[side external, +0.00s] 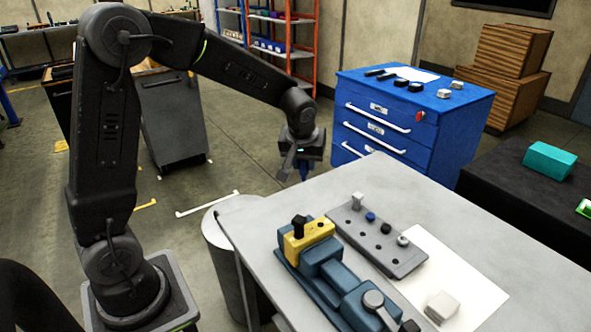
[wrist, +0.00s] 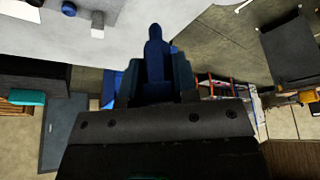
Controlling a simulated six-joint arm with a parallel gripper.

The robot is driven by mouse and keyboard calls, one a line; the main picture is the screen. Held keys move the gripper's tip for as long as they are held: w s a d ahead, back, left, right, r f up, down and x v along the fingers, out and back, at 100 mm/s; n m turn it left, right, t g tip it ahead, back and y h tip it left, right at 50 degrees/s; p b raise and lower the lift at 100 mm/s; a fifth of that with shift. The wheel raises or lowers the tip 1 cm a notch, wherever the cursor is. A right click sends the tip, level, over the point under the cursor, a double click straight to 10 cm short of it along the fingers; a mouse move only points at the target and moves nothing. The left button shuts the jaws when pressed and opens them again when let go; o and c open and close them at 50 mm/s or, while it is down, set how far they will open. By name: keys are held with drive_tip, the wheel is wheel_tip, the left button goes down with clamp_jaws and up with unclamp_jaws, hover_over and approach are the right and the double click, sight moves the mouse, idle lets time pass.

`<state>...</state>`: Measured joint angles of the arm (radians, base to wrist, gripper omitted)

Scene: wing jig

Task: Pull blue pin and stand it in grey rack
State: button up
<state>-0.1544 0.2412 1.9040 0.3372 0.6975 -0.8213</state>
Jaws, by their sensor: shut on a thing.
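My gripper (side external: 304,165) hangs in the air by the far left corner of the table. It also shows in the wrist view (wrist: 156,75), with its dark jaws shut on a blue pin (wrist: 155,42). The pin's rounded end sticks out past the jaws. The grey rack (side external: 405,264) lies on the table, apart from my gripper. It carries a light grey peg, a blue round-topped piece (side external: 370,216) and a pale round piece, with dark holes between. The blue jig (side external: 330,270) with a yellow block (side external: 308,238) and black knob stands left of the rack.
The grey table (side external: 500,230) has bare room behind and right of the rack. A white sheet (side external: 465,270) with a pale grey block (side external: 441,306) lies at the right. A grey bin (side external: 222,250) stands by the table's left edge. A blue drawer cabinet (side external: 440,130) is behind.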

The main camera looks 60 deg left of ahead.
hover_over(348, 217)
drive_tip(key=s+d, duration=0.1)
wheel_tip(348, 217, down, 7)
drive_tip(key=shift+d+f, duration=0.1)
drive_tip(key=shift+f, duration=3.3)
drive_tip(key=shift+f, duration=0.15)
drive_tip(key=shift+f, duration=1.5)
drive_tip(key=shift+s, duration=0.1)
clamp_jaws()
drive_tip(key=o, duration=1)
unclamp_jaws()
drive_tip(key=shift+r, duration=0.2)
